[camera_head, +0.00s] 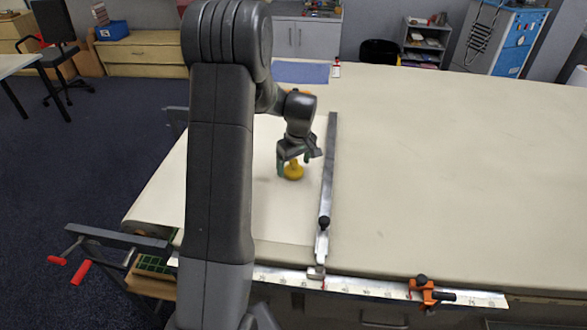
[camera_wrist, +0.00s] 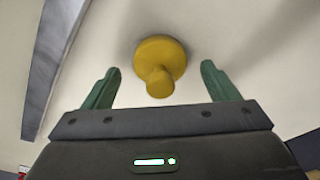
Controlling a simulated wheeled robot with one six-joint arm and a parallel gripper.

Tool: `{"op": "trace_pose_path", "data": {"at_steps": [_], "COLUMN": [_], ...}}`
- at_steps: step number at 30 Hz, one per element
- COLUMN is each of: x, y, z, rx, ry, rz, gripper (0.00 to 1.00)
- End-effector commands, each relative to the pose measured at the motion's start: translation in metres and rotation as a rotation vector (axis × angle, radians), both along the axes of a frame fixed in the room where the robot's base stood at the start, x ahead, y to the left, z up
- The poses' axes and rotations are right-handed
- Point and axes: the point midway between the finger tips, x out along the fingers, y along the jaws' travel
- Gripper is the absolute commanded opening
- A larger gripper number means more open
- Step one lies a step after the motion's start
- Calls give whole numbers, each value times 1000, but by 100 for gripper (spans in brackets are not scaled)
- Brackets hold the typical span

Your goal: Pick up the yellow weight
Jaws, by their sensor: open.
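The yellow weight (camera_head: 293,172) stands on the cream cloth table, with a round base and a narrower knob. In the wrist view the yellow weight (camera_wrist: 160,62) lies between and slightly beyond the two green fingertips, with a visible gap on each side. My gripper (camera_head: 296,160) is at the weight in the head view, and its fingers partly cover it. In the wrist view my gripper (camera_wrist: 160,78) is open, with nothing held between the fingers. The exact height of the fingers over the cloth is hard to tell.
A long metal straightedge (camera_head: 328,180) lies just right of the weight and also shows in the wrist view (camera_wrist: 48,60). A metal ruler (camera_head: 375,289) with an orange clamp (camera_head: 424,291) runs along the table's front edge. The cloth table (camera_head: 450,170) is clear to the right.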

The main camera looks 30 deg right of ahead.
Motion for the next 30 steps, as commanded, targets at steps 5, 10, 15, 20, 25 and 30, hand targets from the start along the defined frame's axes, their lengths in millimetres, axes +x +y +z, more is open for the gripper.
{"op": "trace_pose_path", "data": {"at_steps": [5, 10, 15, 20, 25, 30], "x": [2, 3, 3, 3, 3, 4], "y": [1, 0, 0, 0, 0, 0], "z": [-15, -17, -17, -17, -16, -14], "rx": [1, 0, 0, 0, -2, -2], "ry": [1, 0, 0, 0, -1, -2], "rz": [0, 1, 1, 1, 1, 1], "gripper": [81, 81, 63, 32, 17, 17]}}
